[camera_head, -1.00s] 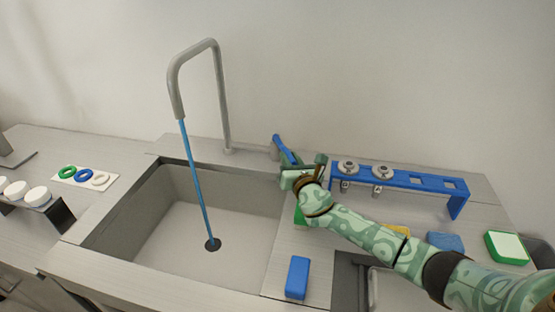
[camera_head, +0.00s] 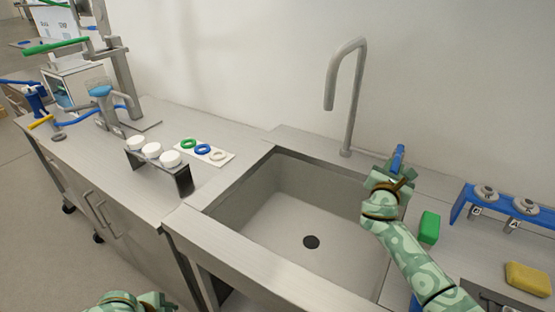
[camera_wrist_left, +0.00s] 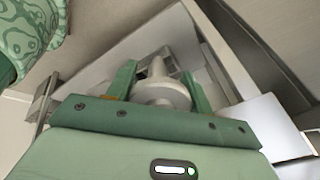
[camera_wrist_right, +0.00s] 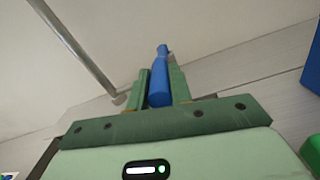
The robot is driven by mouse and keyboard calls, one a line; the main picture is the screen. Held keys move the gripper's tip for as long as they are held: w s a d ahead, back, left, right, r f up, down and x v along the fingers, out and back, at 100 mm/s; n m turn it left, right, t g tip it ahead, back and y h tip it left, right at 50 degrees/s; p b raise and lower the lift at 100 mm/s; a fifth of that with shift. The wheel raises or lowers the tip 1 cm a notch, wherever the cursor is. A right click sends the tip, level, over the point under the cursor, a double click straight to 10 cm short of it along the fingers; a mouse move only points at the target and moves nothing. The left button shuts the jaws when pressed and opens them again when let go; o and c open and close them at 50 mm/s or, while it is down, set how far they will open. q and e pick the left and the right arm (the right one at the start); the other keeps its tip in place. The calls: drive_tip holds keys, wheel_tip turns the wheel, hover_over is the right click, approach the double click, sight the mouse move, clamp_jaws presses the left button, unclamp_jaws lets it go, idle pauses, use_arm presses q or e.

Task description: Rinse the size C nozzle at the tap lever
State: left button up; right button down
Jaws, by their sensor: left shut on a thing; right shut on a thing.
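A grey metal nozzle (camera_wrist_left: 160,94) is in my left gripper (camera_wrist_left: 157,78), which is shut on it in the left wrist view. Its size letter cannot be read. In the head view only part of my left arm shows at the bottom edge, and the nozzle is hidden. My right gripper (camera_head: 393,172) is shut on the blue tap lever (camera_head: 399,153), right of the sink. The lever (camera_wrist_right: 159,82) also shows between the fingers in the right wrist view. The grey tap spout (camera_head: 331,92) stands over the sink (camera_head: 300,205), with no water stream visible.
A blue rack (camera_head: 460,206) with two nozzles stands at the right. A green block (camera_head: 429,228) and a yellow sponge (camera_head: 528,279) lie near it. Left of the sink are a white card (camera_head: 207,153) with coloured rings and a dark stand (camera_head: 183,181) with white caps.

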use_arm(q)
drive_tip(key=shift+f, duration=0.25)
use_arm(e)
drive_tip(key=shift+w+a+h, duration=0.15)
drive_tip(key=shift+a+h, duration=0.15)
drive_tip(key=shift+h, duration=0.1)
drive_tip(key=c, duration=1.3)
unclamp_jaws()
use_arm(q)
drive_tip(key=shift+a, duration=0.1)
use_arm(e)
drive_tip(key=shift+o, duration=0.2)
drive_tip(key=shift+w+a, duration=0.1)
use_arm(q)
drive_tip(key=shift+r, duration=0.1)
use_arm(e)
drive_tip(key=shift+s, duration=0.2)
use_arm(q)
drive_tip(key=r+p, duration=0.3)
drive_tip(key=r, duration=0.1)
drive_tip(key=shift+w+r, duration=0.2)
use_arm(e)
drive_tip(key=v, duration=1.1)
drive_tip(key=shift+s+a, duration=0.25)
drive_tip(key=shift+a, duration=0.05)
drive_tip(key=shift+r, duration=0.15)
